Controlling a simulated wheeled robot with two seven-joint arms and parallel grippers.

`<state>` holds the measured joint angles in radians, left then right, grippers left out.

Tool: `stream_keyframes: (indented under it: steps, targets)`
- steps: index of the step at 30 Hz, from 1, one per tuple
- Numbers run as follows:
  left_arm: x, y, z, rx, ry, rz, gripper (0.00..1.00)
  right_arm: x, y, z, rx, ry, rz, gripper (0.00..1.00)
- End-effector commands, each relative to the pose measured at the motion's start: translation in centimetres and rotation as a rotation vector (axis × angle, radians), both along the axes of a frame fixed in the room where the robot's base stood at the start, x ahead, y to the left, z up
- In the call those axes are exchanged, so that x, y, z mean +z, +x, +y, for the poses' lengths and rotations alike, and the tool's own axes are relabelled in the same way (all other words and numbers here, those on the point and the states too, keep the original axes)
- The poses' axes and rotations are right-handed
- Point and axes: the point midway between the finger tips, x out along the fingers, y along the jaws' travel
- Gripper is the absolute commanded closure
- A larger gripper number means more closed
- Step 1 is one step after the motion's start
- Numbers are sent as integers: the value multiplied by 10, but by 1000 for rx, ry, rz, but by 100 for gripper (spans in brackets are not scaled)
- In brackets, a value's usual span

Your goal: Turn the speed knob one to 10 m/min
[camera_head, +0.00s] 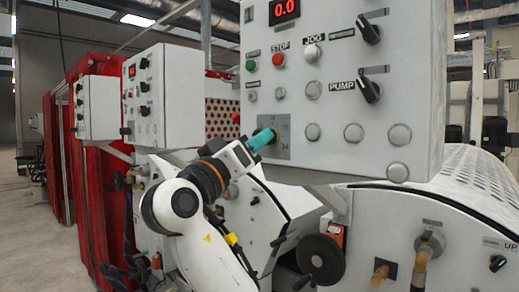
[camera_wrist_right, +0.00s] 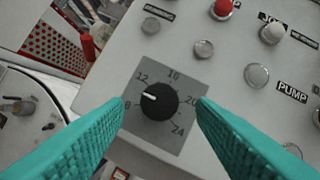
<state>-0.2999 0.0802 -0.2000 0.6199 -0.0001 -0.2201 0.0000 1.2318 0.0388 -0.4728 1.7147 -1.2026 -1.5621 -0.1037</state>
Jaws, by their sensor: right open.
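The speed knob (camera_wrist_right: 158,101) is a black round dial on a grey square plate (camera_wrist_right: 183,140) with marks from 8 to 24. Its white pointer line points left and slightly up, between 8 and 12. My right gripper (camera_head: 263,139), with teal ribbed fingers, is at the plate (camera_head: 283,150) on the panel's lower left in the head view. In the wrist view its fingers are open, one on each side of the knob, with visible gaps. In the head view the knob is largely hidden by the fingers. My left gripper is out of view.
The white control box (camera_head: 330,100) carries a red display (camera_head: 285,10) reading 0.0, a green button (camera_head: 250,64), a red stop button (camera_head: 279,59) and a black pump knob (camera_head: 369,90). A black handwheel (camera_head: 320,259) sits below. Other control boxes stand left.

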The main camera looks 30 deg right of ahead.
Motion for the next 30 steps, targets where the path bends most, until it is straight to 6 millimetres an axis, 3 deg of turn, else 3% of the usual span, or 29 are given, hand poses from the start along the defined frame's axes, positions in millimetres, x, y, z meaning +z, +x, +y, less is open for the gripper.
stream_keyframes:
  steps: [1,3,12,30]
  targets:
    - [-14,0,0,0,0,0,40,-11,-5,11,7,2,-2,49]
    - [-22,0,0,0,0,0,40,-17,-12,24,7,1,0,49]
    - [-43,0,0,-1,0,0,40,-29,-35,63,3,0,1,49]
    - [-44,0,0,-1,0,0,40,-29,-38,69,0,0,1,49]
